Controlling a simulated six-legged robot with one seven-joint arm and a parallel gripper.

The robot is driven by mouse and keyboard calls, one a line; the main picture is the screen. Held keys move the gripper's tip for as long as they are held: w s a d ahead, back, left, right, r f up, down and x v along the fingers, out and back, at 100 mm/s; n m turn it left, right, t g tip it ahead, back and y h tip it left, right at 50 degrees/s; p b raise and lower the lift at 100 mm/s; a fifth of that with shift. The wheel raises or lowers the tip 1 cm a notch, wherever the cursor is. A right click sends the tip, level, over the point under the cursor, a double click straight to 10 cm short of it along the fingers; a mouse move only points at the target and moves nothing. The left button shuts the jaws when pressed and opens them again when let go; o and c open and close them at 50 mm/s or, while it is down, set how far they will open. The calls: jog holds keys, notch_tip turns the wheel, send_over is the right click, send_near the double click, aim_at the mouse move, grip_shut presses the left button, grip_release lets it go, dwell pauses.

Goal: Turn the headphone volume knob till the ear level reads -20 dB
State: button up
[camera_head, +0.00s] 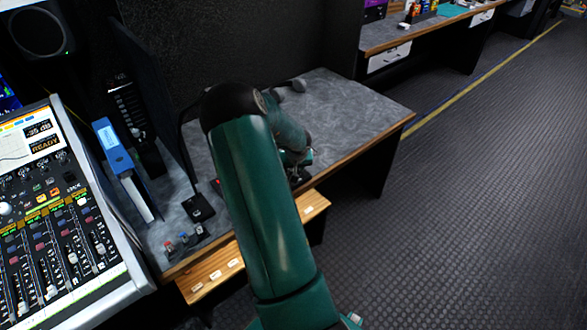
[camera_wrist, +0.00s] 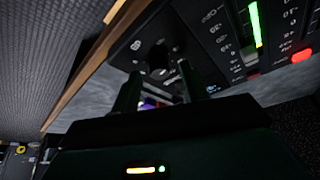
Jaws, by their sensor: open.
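In the wrist view, a dark panel (camera_wrist: 215,50) fills the upper middle and right, tilted in the picture. A black round knob (camera_wrist: 158,56) with small white markings sits near its left end. My gripper (camera_wrist: 160,88) is open, its two dark fingers spread below the knob in the picture; I cannot tell whether they touch it. A console display (camera_head: 43,136) there appears to read -25 dB, with READY below.
The panel has a lit green level bar (camera_wrist: 255,23) and a red button (camera_wrist: 302,56). The mixing console (camera_head: 127,270), a blue-topped box (camera_head: 113,148) and a black stand base (camera_head: 198,208) are left of my arm. The grey desk (camera_head: 350,105) is mostly bare at right.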

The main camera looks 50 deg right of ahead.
jog(key=shift+w+d+f, duration=0.1)
jog(key=shift+f, duration=0.2)
grip_shut()
jog(key=shift+m, duration=0.3)
jog(key=m+g, duration=0.1)
jog(key=m, duration=0.1)
jog(key=m+h, duration=0.1)
jog(key=m, duration=0.2)
jog(key=shift+w+g, duration=0.2)
jog(key=shift+g, duration=0.2)
jog(key=m+g, duration=0.1)
jog(key=m, duration=0.2)
jog(key=m+g, duration=0.1)
jog(key=m, duration=0.2)
jog(key=shift+w, duration=0.1)
